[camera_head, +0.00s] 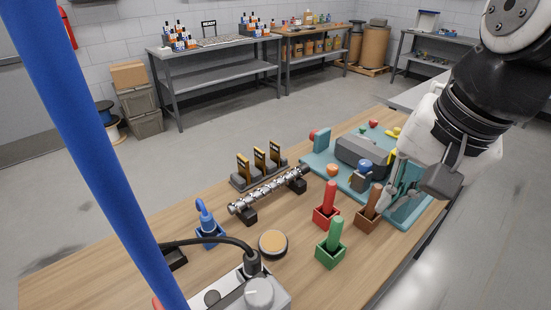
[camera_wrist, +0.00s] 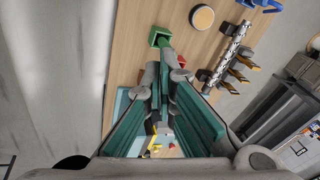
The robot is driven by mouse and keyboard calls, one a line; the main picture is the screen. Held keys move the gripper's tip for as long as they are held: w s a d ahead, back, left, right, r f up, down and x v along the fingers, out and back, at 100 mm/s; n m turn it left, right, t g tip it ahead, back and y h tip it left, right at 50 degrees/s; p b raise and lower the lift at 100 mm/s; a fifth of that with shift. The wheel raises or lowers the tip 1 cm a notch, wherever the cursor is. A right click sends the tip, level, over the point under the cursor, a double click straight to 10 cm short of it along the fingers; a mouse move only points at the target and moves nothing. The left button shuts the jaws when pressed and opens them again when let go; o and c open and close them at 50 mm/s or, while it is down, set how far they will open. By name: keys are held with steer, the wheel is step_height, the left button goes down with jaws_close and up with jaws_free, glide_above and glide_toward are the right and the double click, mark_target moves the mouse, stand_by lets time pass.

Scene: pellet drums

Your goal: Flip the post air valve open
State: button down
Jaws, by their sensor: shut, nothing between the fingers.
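My gripper (camera_head: 390,198) is at the right in the head view, pointing down over the right front part of a teal base plate (camera_head: 318,160). It is shut and empty; in the wrist view its teal-padded fingers (camera_wrist: 160,90) come together in the middle. A yellow lever-like part (camera_head: 393,132) stands at the plate's back right, just left of my wrist; yellow also shows small in the wrist view (camera_wrist: 154,150). A blue-topped knob (camera_head: 364,166) sits on the plate left of my gripper. I cannot tell which part is the post air valve.
A brown block with a handle (camera_head: 369,212), a red one (camera_head: 327,208) and a green one (camera_head: 331,247) stand close left of my gripper. A ribbed shaft (camera_head: 265,192) lies farther left. A thick blue post (camera_head: 85,140) crosses the left foreground.

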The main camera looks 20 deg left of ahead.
steer(key=s+a+f+m+g, duration=0.1)
steer(key=s+a+f, duration=0.2)
steer(key=a, duration=0.6)
steer(key=s+a+f+m+g+b, duration=0.1)
steer(key=s+a+f+g, duration=0.1)
steer(key=a+f, duration=0.4)
steer(key=s+a+f+m+g+h, duration=0.1)
steer(key=a+f, duration=0.4)
steer(key=a, duration=0.8)
steer(key=shift+s+a+g, duration=0.25)
steer(key=shift+s+g, duration=0.35)
steer(key=shift+s, duration=0.7)
steer(key=shift+f, duration=0.1)
steer(key=shift+f, duration=0.1)
steer(key=x, duration=0.9)
steer(key=shift+s+f, duration=0.15)
steer(key=shift+f, duration=0.15)
steer(key=shift+s+a+f+p, duration=0.1)
steer(key=shift+s+a+p, duration=0.2)
steer(key=shift+s, duration=0.2)
steer(key=shift+s+a+f+p, duration=0.15)
steer(key=shift+s+a+p, duration=0.1)
steer(key=shift+s, duration=0.3)
steer(key=shift+s+a+f, duration=0.2)
steer(key=shift+s+a, duration=0.15)
steer(key=shift+s, duration=0.3)
